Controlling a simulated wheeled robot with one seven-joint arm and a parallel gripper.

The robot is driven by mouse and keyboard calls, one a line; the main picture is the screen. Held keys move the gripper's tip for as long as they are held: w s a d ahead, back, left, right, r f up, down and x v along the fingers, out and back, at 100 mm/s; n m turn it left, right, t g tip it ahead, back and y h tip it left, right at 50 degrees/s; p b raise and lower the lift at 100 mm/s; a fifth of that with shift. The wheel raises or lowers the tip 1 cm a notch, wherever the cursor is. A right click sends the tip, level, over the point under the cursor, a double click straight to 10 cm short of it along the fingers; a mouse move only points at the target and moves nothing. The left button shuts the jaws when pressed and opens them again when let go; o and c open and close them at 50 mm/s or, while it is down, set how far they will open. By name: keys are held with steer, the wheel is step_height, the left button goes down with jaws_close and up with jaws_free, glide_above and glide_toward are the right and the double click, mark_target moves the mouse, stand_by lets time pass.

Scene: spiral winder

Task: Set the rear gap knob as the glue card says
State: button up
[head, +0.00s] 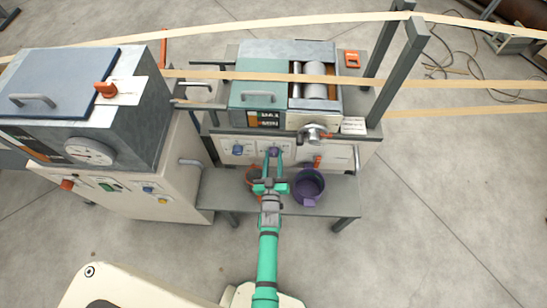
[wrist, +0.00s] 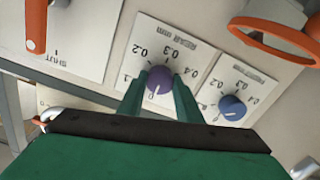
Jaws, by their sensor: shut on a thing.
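The purple rear gap knob (head: 273,152) is on the front panel of the green-topped machine. In the wrist view the knob (wrist: 159,80) sits on a plate marked REAR mm, seen upside down, with a scale including 0.2, 0.3 and 0.4. My gripper (head: 272,160) is shut on it, one finger on each side; it also shows in the wrist view (wrist: 158,86). A pale mark shows on the knob's lower edge in that view, but its exact setting is unclear. A white card (head: 353,125) stands at the machine's right; its text is too small to read.
A blue knob (wrist: 232,107) with its own scale is beside the purple one. An orange lever (wrist: 36,25) is by a plate marked SHUT. An orange bucket (head: 252,180) and a purple bucket (head: 308,190) stand on the shelf below, close to my arm.

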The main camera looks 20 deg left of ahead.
steer(key=shift+m, duration=0.3)
steer(key=m, duration=0.5)
steer(key=shift+m, duration=0.3)
steer(key=m, duration=0.5)
steer(key=shift+m, duration=0.4)
steer(key=o, duration=1)
steer(key=shift+o, duration=0.2)
steer(key=shift+s, duration=0.15)
steer(key=v, duration=1)
steer(key=shift+s, duration=0.3)
